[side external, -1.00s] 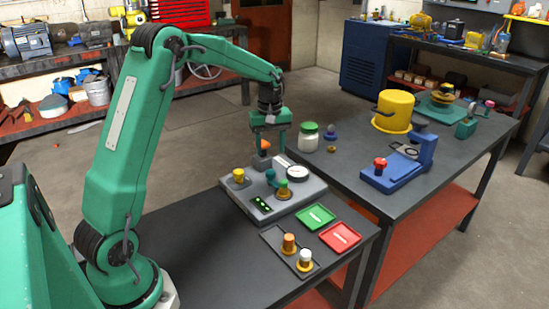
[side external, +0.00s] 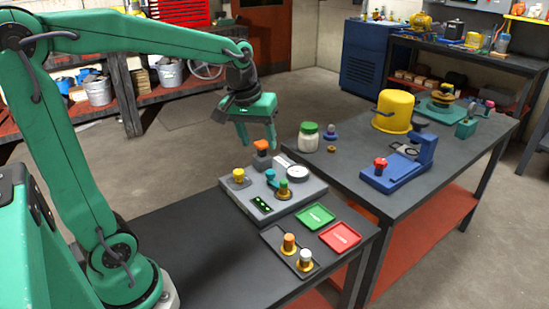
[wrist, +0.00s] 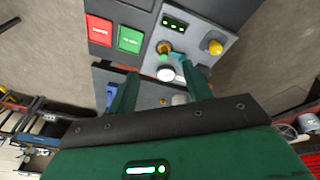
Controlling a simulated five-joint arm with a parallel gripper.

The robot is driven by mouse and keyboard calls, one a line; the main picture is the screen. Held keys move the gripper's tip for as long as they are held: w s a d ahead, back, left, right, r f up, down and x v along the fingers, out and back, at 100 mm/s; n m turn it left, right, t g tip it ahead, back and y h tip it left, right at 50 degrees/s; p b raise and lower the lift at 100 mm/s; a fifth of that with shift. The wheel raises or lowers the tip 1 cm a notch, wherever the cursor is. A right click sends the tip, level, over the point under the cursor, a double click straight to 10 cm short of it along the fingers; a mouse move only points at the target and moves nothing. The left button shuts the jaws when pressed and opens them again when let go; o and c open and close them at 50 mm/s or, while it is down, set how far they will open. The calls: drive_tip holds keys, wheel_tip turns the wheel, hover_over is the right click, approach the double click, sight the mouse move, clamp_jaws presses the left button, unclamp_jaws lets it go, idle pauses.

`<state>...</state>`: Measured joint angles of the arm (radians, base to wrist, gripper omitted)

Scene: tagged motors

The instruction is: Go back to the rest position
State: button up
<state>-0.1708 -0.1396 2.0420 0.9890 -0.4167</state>
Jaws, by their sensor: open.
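My gripper (side external: 257,144) is open and empty. It hangs in the air above the back of the grey test station (side external: 240,207), with its two green fingers apart and pointing down. In the wrist view my gripper (wrist: 160,95) spreads its fingers over the bench, with nothing between them in its grasp. The station carries a yellow-topped motor (side external: 239,175), a green-topped motor (side external: 283,188), a teal part (side external: 270,175), a round white dial (side external: 298,174) and an orange-topped block (side external: 262,147). The dark tray (side external: 273,238) in front holds an orange-topped motor (side external: 289,242) and a white-topped one (side external: 306,256).
A green tray (side external: 315,216) and a red tray (side external: 340,236) lie right of the station. The right bench has a green-lidded jar (side external: 308,140), a yellow pot (side external: 394,111) and a blue press (side external: 400,170). The front left of the near bench is bare.

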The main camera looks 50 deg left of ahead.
drive_tip(key=s+d+m+t, duration=0.1)
drive_tip(key=s+d+m, duration=0.2)
drive_tip(key=s, duration=0.3)
drive_tip(key=s+d+m+t, duration=0.1)
drive_tip(key=s+d+m, duration=0.2)
drive_tip(key=s, duration=0.4)
drive_tip(key=shift+s+f+m+t, duration=0.15)
drive_tip(key=shift+f+m+t, duration=0.05)
drive_tip(key=shift+m+t, duration=0.2)
drive_tip(key=shift+o, duration=0.2)
idle(0.3)
